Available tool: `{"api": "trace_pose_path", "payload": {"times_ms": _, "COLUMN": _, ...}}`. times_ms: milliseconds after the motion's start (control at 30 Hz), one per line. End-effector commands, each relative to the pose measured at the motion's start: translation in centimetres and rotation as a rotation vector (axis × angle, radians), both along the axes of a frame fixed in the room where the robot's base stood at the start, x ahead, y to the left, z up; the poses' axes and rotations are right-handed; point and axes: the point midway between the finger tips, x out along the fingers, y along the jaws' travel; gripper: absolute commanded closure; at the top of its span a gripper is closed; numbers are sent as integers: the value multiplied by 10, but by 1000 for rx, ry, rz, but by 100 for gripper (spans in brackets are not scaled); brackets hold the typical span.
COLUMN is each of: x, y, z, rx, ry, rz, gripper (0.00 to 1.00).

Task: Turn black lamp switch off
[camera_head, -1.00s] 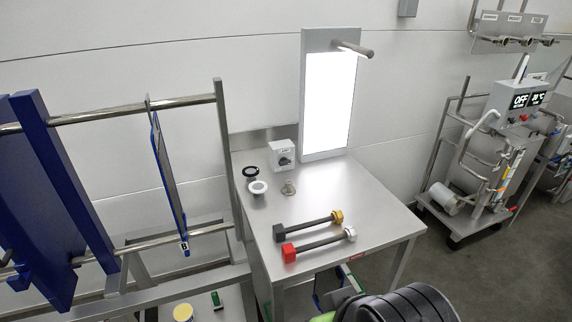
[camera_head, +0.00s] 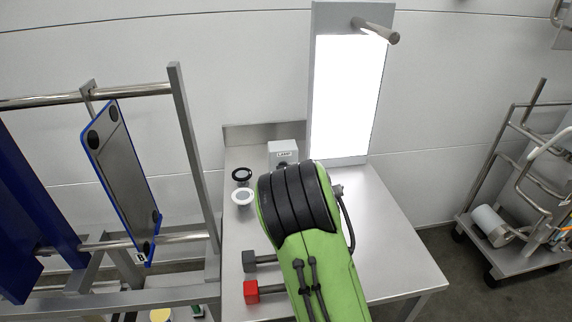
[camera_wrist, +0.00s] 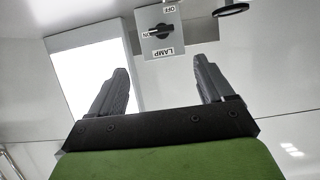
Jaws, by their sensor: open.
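The lamp switch box (camera_head: 283,150) is a light grey box labelled LAMP at the back of the steel table, left of the lit panel (camera_head: 348,95). In the wrist view the box shows upside down with its black rotary knob (camera_wrist: 160,31), OFF and ON marks beside it; the knob lies crosswise, one end toward ON. My gripper (camera_wrist: 164,85) is open and empty, its two dark fingers apart below the box, not touching the knob. In the head view my green and black arm hides the gripper and the box's lower front.
A black ring-shaped piece (camera_head: 241,176) and a white one (camera_head: 242,198) stand left of the switch box. Dumbbell-like bars with dark and red (camera_head: 251,292) ends lie at the table's front left. A rack with blue-edged panels (camera_head: 122,165) stands left. The table's right side is clear.

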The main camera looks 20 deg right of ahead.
Motion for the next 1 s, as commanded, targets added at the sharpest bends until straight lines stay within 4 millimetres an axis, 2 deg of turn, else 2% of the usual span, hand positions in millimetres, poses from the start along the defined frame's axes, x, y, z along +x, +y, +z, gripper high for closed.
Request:
{"api": "trace_pose_path", "payload": {"times_ms": 167, "x": 22, "y": -4, "z": -10, "rx": -5, "ry": -2, "rz": 3, "gripper": 19}}
{"api": "trace_pose_path", "payload": {"times_ms": 400, "x": 76, "y": -15, "z": -34, "rx": -5, "ry": -1, "rz": 3, "gripper": 19}}
{"api": "trace_pose_path", "payload": {"times_ms": 600, "x": 115, "y": -23, "z": -50, "rx": -5, "ry": -1, "rz": 2, "gripper": 19}}
{"api": "trace_pose_path", "payload": {"times_ms": 800, "x": 137, "y": -28, "z": -59, "rx": -2, "ry": -1, "rz": 1, "gripper": 19}}
{"api": "trace_pose_path", "payload": {"times_ms": 1000, "x": 142, "y": -29, "z": -60, "rx": 0, "ry": -1, "rz": 0, "gripper": 19}}
